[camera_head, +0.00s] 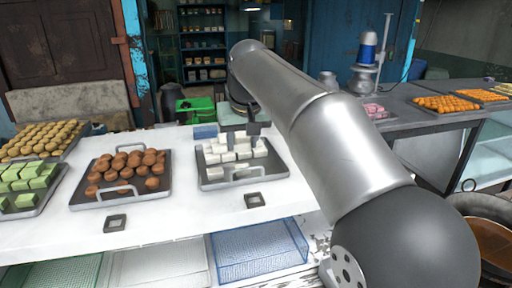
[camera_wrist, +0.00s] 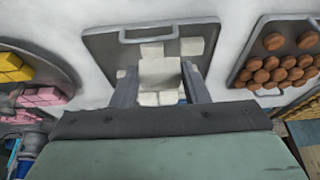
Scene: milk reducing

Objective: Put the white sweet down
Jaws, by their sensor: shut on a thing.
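A white sweet (camera_wrist: 160,72) sits between the two fingers of my gripper (camera_wrist: 160,88) in the wrist view. My gripper is shut on it, above the tray of white sweets. In the head view my gripper (camera_head: 252,138) hangs over the same tray, and the held sweet cannot be told apart from the others there. Several white sweets (camera_head: 225,156) lie on the dark tray (camera_head: 243,180), which has a handle at its near edge. In the wrist view the tray (camera_wrist: 110,48) and more sweets (camera_wrist: 190,46) show around and beyond the held one.
A tray of brown balls (camera_head: 125,170) stands left of the white sweets, with green sweets (camera_head: 28,182) and yellowish ones (camera_head: 40,138) farther left. A blue basket (camera_head: 258,248) is below the counter.

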